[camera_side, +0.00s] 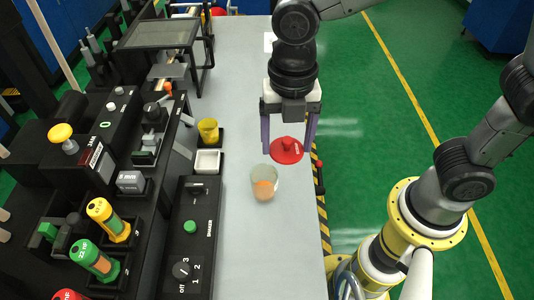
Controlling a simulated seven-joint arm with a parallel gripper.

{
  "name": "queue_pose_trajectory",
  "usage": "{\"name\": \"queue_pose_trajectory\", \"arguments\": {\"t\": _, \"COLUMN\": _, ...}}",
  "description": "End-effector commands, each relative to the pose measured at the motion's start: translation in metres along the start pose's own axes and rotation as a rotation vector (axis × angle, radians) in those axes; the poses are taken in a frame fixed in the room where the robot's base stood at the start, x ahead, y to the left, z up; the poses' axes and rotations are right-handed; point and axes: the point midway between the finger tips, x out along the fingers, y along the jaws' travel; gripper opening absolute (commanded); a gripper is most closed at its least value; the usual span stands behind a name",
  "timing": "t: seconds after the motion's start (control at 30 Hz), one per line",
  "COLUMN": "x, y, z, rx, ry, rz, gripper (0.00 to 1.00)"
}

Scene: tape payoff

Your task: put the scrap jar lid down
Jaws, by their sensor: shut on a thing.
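The red scrap jar lid (286,154) is a round disc with a knob on top. My gripper (288,143) points down and is shut on the lid, with a purple finger on either side. The lid is held in the air above the grey bench, near its right edge. The scrap jar (264,177) is a clear open-topped jar with something orange inside. It stands upright on the bench, below and slightly left of the lid in the picture. The lid appears apart from the jar; the exact height between them cannot be told.
A black control panel (198,240) with a green button and a dial lies left of the jar. A white square tray (208,161) and a yellow cup (208,130) stand behind it. The grey bench (270,250) is bare in front of the jar.

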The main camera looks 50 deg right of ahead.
Motion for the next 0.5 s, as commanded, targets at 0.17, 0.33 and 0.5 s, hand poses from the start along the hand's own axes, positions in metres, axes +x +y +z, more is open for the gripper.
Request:
{"name": "queue_pose_trajectory", "arguments": {"t": 0.17, "x": -0.025, "y": -0.041, "z": -0.01, "rx": 0.0, "ry": -0.001, "rz": 0.003, "gripper": 0.26}}
{"name": "queue_pose_trajectory", "arguments": {"t": 0.33, "x": -0.038, "y": -0.07, "z": -0.017, "rx": 0.0, "ry": -0.001, "rz": 0.002, "gripper": 0.26}}
{"name": "queue_pose_trajectory", "arguments": {"t": 0.5, "x": -0.046, "y": -0.088, "z": -0.022, "rx": -0.002, "ry": 0.0, "rz": 0.0, "gripper": 0.26}}
